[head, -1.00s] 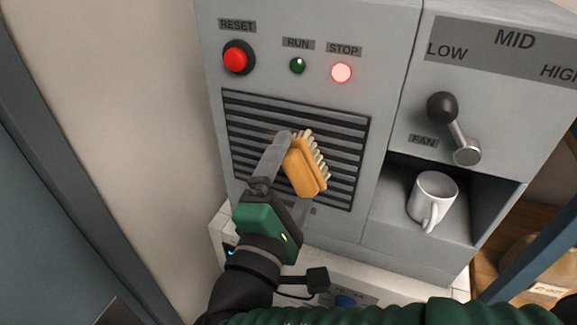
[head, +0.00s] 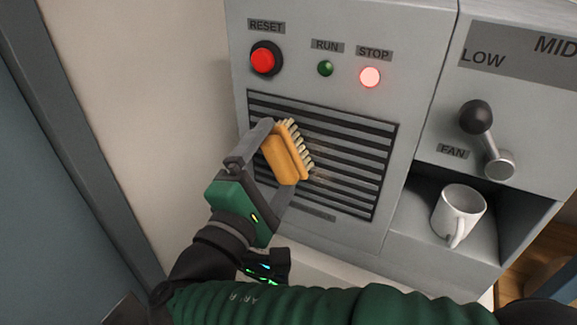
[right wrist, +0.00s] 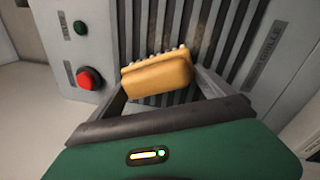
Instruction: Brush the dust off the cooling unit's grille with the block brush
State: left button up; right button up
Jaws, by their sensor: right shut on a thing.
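The grille (head: 352,160) is a panel of dark slats on the front of the grey cooling unit (head: 420,60). My right gripper (head: 277,160) is shut on the block brush (head: 285,158), an orange block with pale bristles. The brush is in front of the grille's left part, bristles facing the slats; I cannot tell whether they touch. In the right wrist view the brush (right wrist: 158,76) sits between the fingers, with the grille (right wrist: 205,35) behind it. Faint brownish dust (head: 319,173) shows on the slats just right of the brush. My left gripper is not in view.
Above the grille are a red RESET button (head: 263,61), a green RUN lamp (head: 325,68) and a lit STOP lamp (head: 370,77). A fan lever (head: 486,135) sticks out at right. A white mug (head: 459,213) stands in the recess below it.

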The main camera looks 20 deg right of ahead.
jog(key=w+a, duration=0.1)
jog(key=w, duration=0.1)
jog(key=w+a, duration=0.1)
jog(key=a, duration=0.1)
jog(key=shift+w, duration=0.4)
jog(key=shift+s, duration=0.1)
jog(key=shift+s+a+f+b, duration=0.1)
jog(key=shift+s+a+b, duration=0.15)
jog(key=shift+b, duration=0.2)
jog(key=v, duration=0.3)
jog(key=b+v, duration=0.1)
jog(key=v, duration=0.1)
jog(key=shift+w+a+r, duration=0.1)
jog(key=shift+a+r, duration=0.1)
jog(key=shift+r, duration=0.25)
